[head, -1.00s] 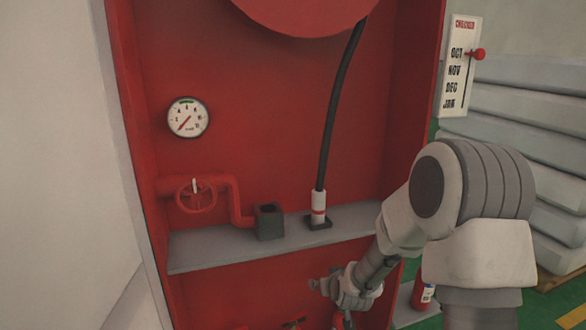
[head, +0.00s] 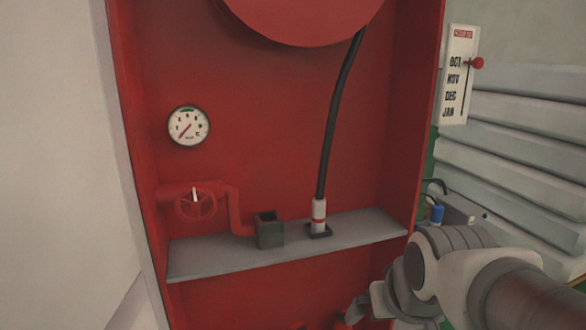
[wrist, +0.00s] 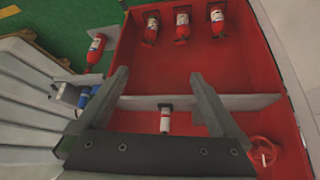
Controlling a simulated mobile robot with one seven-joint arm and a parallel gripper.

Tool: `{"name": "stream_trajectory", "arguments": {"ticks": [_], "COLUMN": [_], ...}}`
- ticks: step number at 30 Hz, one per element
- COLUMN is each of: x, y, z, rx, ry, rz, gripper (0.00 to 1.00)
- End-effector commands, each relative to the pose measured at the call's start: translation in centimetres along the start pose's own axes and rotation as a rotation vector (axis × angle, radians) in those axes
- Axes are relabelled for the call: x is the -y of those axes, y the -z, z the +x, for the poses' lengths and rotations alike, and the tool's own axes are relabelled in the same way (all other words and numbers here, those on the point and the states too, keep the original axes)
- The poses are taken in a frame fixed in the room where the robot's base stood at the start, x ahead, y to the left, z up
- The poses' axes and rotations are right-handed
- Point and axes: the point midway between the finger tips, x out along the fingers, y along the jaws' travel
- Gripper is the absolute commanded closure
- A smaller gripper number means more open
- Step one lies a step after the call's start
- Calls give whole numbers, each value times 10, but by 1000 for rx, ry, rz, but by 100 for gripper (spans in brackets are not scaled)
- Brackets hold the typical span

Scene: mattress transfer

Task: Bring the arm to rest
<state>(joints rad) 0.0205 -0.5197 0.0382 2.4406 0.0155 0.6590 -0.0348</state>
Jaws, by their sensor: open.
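My arm shows at the lower right of the head view, in front of the right edge of the red cabinet (head: 280,130). My gripper is low in that view, mostly cut off or hidden by the arm. In the wrist view my gripper (wrist: 158,95) is open, with its two fingers spread wide and nothing between the tips. Past the fingers lie the cabinet's grey shelf (wrist: 250,101) and the white hose nozzle (wrist: 165,121). No contact with either shows.
The cabinet holds a gauge (head: 189,126), a red valve wheel (head: 195,204), a dark square holder (head: 269,230) and a black hose (head: 338,110). Several extinguishers (wrist: 182,26) stand in its lower part.

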Motion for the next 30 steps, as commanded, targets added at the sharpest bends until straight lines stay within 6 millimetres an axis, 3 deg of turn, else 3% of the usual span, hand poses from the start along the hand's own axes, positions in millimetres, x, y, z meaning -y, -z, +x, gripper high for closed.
{"name": "stream_trajectory", "arguments": {"ticks": [3, 8, 30], "x": [-2, -4, -9], "y": [-26, -61, 40], "z": [-24, -48, -206], "rx": [23, 63, 70], "ry": [-1, 1, 1], "rz": [19, 43, 43], "gripper": [0, 0, 0]}}
